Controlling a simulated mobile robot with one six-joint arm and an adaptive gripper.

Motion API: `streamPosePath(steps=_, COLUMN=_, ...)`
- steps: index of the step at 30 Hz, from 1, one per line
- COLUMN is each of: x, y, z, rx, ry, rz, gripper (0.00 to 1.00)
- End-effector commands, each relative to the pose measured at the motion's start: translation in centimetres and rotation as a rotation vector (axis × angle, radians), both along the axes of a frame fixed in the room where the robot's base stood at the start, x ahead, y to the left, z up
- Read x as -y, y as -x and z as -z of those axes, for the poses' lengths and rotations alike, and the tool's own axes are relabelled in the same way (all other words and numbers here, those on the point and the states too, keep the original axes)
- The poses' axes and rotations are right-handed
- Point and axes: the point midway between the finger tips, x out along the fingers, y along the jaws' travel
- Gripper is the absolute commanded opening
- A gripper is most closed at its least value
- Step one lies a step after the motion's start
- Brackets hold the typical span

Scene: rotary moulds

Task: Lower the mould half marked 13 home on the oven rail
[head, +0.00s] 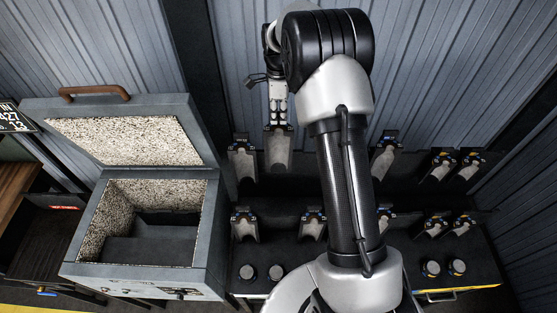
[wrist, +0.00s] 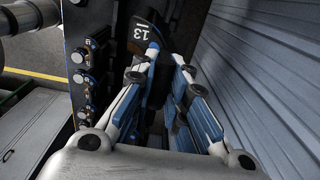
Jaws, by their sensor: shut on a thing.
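My gripper (head: 278,121) points down over the upper row of the rack at the back wall, shut on a grey mould half (head: 278,150). In the wrist view the blue-and-white fingers of my gripper (wrist: 168,57) close around the edge of a dark plate marked 13 (wrist: 143,34). The mould half hangs upright between the fingers, near its neighbour in the upper row. Its lower end and any seat below it are hidden in the wrist view. The oven (head: 75,238) stands open at the left with its speckled lid raised.
More mould halves stand in the upper row, such as one at left (head: 242,158) and one at right (head: 385,157), with a lower row beneath. The ribbed wall (wrist: 265,60) is close.

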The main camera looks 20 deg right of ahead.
Motion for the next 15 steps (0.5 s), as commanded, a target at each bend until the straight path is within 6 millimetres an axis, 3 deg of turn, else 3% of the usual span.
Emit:
streamPosePath(steps=1, x=0.1, y=-0.3, z=-0.9, rx=0.012, ry=0.003, rz=0.0, gripper=0.0)
streamPosePath(steps=15, x=0.1, y=-0.3, z=-2.4, rx=0.011, ry=0.002, rz=0.0, gripper=0.0)
